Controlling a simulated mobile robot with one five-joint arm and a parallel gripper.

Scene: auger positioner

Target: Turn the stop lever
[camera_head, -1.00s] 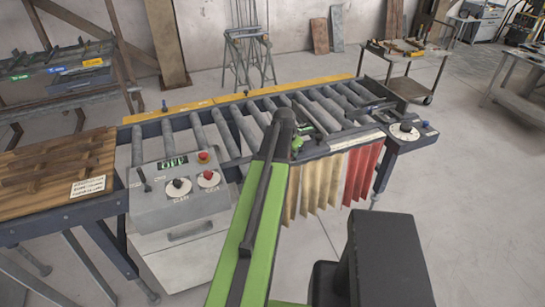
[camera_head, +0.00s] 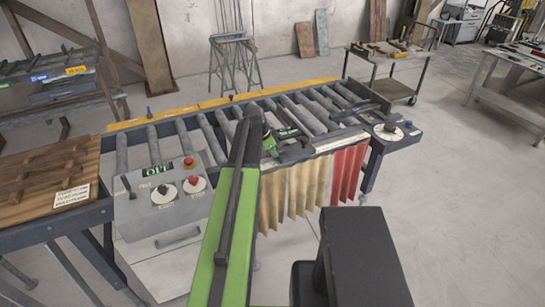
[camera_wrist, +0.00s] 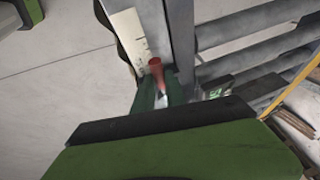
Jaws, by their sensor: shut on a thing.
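A lever with a red grip (camera_wrist: 156,68) shows in the wrist view beside a white ruled scale (camera_wrist: 133,38) and a grey rail. I take it for the stop lever. My gripper (camera_wrist: 160,92) is shut on this lever, with the red end standing out beyond the jaws. The dark and green gripper body hides the lower part of the lever. In the head view, my gripper (camera_head: 270,142) is at the near rail of the roller conveyor (camera_head: 300,110), largely behind my green arm. The lever itself cannot be made out there.
Tan and red strip curtains (camera_head: 300,192) hang below the conveyor's near edge. A round dial (camera_head: 389,131) sits at its right end. Open floor lies to the right.

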